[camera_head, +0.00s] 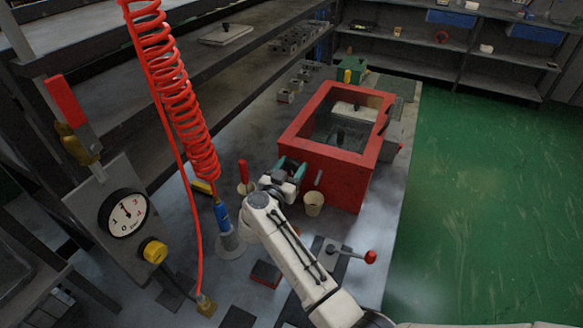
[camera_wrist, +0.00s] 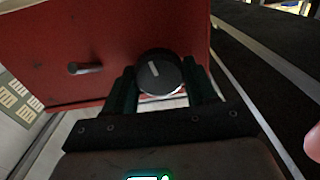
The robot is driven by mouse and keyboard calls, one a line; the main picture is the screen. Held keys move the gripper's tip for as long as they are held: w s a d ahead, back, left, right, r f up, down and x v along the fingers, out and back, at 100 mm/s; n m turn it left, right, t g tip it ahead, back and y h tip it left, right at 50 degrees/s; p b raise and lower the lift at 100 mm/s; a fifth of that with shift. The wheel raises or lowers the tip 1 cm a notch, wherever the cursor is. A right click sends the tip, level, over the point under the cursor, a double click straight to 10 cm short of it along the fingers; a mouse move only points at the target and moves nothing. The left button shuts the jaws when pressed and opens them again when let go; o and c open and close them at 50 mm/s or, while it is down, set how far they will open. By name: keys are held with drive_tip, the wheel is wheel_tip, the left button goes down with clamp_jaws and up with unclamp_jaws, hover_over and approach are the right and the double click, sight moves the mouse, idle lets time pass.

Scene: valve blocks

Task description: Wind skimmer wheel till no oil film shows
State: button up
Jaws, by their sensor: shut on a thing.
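The red tank (camera_head: 340,178) stands on the bench, open at the top, with dark contents (camera_head: 345,132) inside. I cannot tell how much oil film covers the surface. A round black wheel (camera_wrist: 158,72) with a white mark sits on the tank's red side in the wrist view. My gripper (camera_wrist: 160,85) has its dark green fingers on either side of the wheel, shut on it. In the head view my gripper (camera_head: 291,170) is at the tank's left side and hides the wheel. A short metal spout (camera_wrist: 85,68) sticks out beside it, above a beige cup (camera_head: 314,204).
A red coiled hose (camera_head: 175,85) hangs at the left with a blue nozzle (camera_head: 222,214). A pressure gauge (camera_head: 127,213) and yellow knob (camera_head: 153,250) stand left. A red-knobbed lever (camera_head: 370,257) lies near my arm. Green floor (camera_head: 480,200) is clear at right.

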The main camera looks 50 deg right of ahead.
drive_tip(key=c, duration=0.3)
drive_tip(key=shift+m, duration=0.3)
